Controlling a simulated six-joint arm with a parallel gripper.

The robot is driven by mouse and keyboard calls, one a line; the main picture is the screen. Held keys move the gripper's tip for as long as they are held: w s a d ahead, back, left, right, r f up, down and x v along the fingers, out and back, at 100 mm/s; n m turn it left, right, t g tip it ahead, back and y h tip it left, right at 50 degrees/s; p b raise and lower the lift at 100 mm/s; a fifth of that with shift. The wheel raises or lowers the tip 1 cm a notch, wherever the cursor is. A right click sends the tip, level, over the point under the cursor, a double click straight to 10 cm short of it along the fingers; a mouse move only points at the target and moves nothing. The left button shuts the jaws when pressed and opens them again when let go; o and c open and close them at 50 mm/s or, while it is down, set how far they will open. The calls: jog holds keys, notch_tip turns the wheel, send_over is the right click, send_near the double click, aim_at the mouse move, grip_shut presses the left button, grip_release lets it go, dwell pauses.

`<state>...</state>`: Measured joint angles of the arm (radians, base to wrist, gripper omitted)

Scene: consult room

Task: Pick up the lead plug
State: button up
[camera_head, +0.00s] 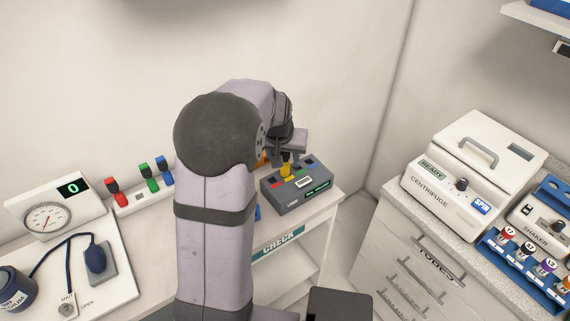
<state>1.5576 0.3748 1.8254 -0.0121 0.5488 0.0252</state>
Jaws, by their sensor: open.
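A yellow plug (286,170) stands upright on the dark grey box (293,203), which has several coloured sockets on top. My gripper (288,152) is open, right above the yellow plug. I cannot tell whether its fingers are around the plug or only over it. A red plug (113,186), a green plug (148,173) and a blue plug (164,166) stand in a white rack (134,203) to the left, by the wall. My arm hides the space between the rack and the box.
To the right, a centrifuge (466,178) and a shaker with a blue tube rack (524,274) stand on a drawer cabinet. A gap separates the table from the cabinet.

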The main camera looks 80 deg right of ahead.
aim_at(285, 165)
jog(key=shift+p+x, duration=1.4)
jog(key=shift+x, duration=1.15)
jog(key=c, duration=1.1)
